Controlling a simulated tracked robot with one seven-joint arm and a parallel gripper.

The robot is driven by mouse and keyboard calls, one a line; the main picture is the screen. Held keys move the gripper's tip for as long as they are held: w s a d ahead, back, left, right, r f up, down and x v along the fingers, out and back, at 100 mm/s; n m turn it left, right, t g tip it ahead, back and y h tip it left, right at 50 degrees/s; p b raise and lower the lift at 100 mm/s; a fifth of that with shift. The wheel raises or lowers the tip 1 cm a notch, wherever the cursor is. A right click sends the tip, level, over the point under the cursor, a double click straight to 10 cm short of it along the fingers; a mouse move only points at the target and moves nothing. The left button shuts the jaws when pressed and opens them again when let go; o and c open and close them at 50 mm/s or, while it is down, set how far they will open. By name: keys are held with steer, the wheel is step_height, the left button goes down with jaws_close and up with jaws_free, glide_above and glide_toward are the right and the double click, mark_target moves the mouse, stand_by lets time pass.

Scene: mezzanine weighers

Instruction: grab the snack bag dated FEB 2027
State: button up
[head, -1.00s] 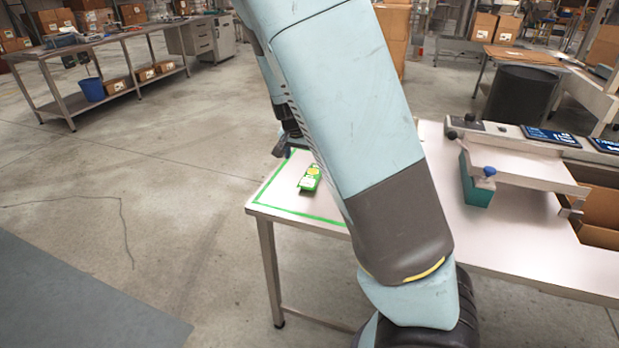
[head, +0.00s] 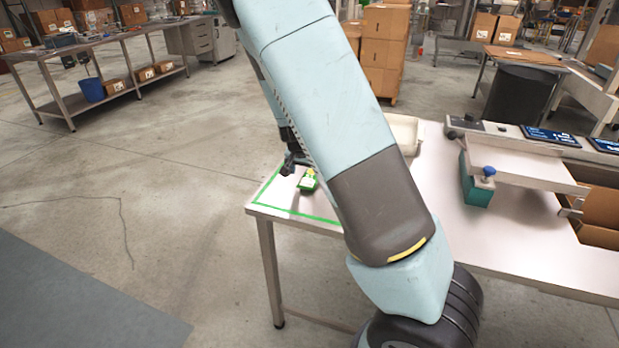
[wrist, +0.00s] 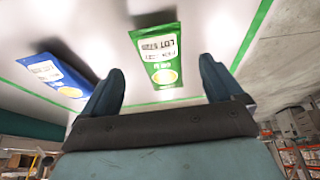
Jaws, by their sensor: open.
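A green snack bag (head: 308,181) with a yellow disc lies on the white table inside a green outline. In the wrist view the green bag (wrist: 156,52) has a white label starting with "LOT"; its date is too blurred to read. A blue bag (wrist: 58,79) with a white label lies to its left there; its print is unreadable, and my arm hides it in the head view. My gripper (wrist: 162,68) is open and empty, its fingers on either side of the green bag's lower part in the picture. In the head view my gripper (head: 291,165) is just above and left of it.
The table (head: 500,245) has a weigher (head: 525,165) at the right, with a teal block (head: 474,185) beside it. A pale bin (head: 404,132) stands at the table's back. Open floor lies left of the table.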

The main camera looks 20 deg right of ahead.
mark_target(308, 181)
steer(key=shift+w+x, duration=0.15)
steer(key=shift+x, duration=0.8)
steer(key=shift+w+x, duration=0.15)
steer(key=shift+x, duration=0.8)
steer(key=shift+w+d+f, duration=0.25)
steer(key=shift+d+f, duration=0.05)
steer(key=shift+f, duration=0.2)
steer(key=shift+c, duration=0.2)
steer(key=c, duration=1.1)
steer(key=shift+r, duration=0.1)
